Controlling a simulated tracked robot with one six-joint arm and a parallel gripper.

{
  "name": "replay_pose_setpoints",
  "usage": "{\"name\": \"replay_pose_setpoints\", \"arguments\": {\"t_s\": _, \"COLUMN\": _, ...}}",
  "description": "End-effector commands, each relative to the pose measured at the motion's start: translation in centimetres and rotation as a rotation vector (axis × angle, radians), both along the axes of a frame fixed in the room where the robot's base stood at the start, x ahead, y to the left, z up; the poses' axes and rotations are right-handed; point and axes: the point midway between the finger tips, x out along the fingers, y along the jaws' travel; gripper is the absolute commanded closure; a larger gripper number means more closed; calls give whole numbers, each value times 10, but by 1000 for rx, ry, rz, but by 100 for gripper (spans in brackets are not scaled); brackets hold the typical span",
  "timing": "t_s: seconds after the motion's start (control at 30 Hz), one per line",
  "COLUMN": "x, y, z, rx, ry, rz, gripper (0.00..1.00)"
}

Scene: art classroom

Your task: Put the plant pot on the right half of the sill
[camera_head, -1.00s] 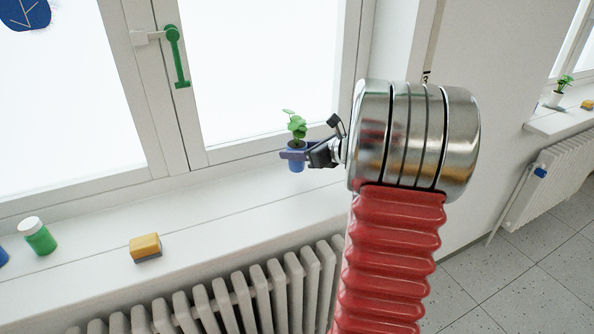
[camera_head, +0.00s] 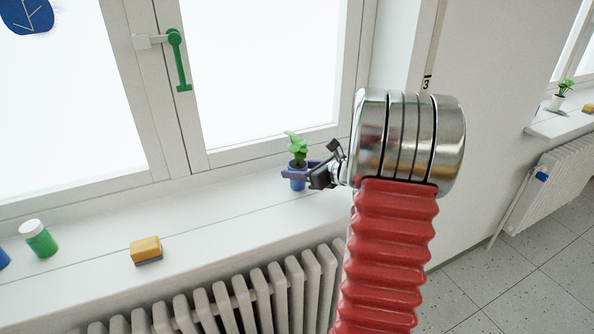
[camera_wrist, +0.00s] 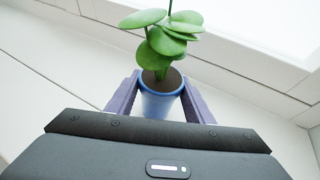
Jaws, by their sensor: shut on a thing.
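The plant pot (camera_head: 298,183) is small and blue, with dark soil and a green leafy plant. It is upright at the right part of the white sill (camera_head: 215,215), near the window frame. My gripper (camera_head: 300,175) is shut on the pot from the right. In the wrist view the pot (camera_wrist: 160,102) sits between the two purple fingers (camera_wrist: 160,95) of my gripper, with its leaves above. The pot's base appears at or just above the sill surface; I cannot tell whether it touches.
A yellow sponge (camera_head: 146,248) and a green jar with a white lid (camera_head: 38,239) stand on the sill's left part. A green window handle (camera_head: 180,60) is above. A radiator (camera_head: 230,300) is below the sill. The sill between sponge and pot is clear.

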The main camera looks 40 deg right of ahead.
Motion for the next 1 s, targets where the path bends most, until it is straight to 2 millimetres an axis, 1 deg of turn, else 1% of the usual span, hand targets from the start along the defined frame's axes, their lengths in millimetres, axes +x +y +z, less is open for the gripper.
{"name": "replay_pose_setpoints", "arguments": {"t_s": 0.2, "x": 0, "y": 0, "z": -1, "rx": 0, "ry": -1, "rz": 0, "gripper": 84}}
{"name": "replay_pose_setpoints", "arguments": {"t_s": 0.23, "x": 0, "y": 0, "z": -2, "rx": 0, "ry": 0, "rz": 0, "gripper": 52}}
{"name": "replay_pose_setpoints", "arguments": {"t_s": 0.5, "x": 0, "y": 0, "z": -1, "rx": 1, "ry": 0, "rz": 0, "gripper": 34}}
{"name": "replay_pose_setpoints", "arguments": {"t_s": 0.8, "x": 0, "y": 0, "z": 1, "rx": 0, "ry": 0, "rz": -1, "gripper": 34}}
{"name": "replay_pose_setpoints", "arguments": {"t_s": 0.87, "x": -3, "y": -1, "z": 2, "rx": 0, "ry": 0, "rz": -2, "gripper": 34}}
{"name": "replay_pose_setpoints", "arguments": {"t_s": 1.0, "x": -16, "y": -2, "z": 7, "rx": 1, "ry": 0, "rz": -3, "gripper": 34}}
